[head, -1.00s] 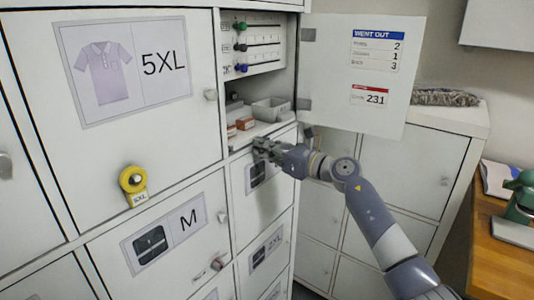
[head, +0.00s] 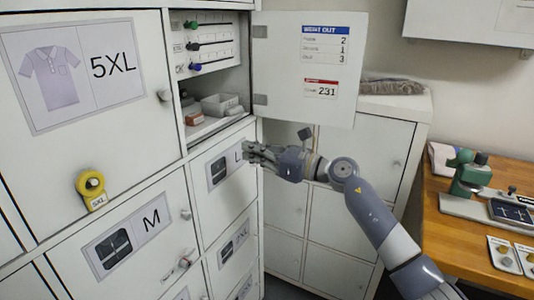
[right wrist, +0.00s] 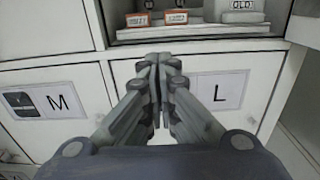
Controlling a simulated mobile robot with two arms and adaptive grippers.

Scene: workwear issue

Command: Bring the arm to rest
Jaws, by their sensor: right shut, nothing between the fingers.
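My right gripper (head: 250,152) is shut and empty in the head view. It is in front of the locker door marked L (head: 222,170), just below the open compartment. In the right wrist view its fingers (right wrist: 158,95) are closed together, between the M label (right wrist: 50,103) and the L label (right wrist: 222,95). I cannot tell whether the fingertips touch the door. My right arm (head: 370,205) reaches in from the lower right. My left gripper is not in view.
The open compartment holds a grey bin (head: 220,104) and small orange boxes (right wrist: 176,17). Its door (head: 305,75) stands open above my right arm. A wooden bench (head: 450,235) with a green device (head: 470,172) stands at right.

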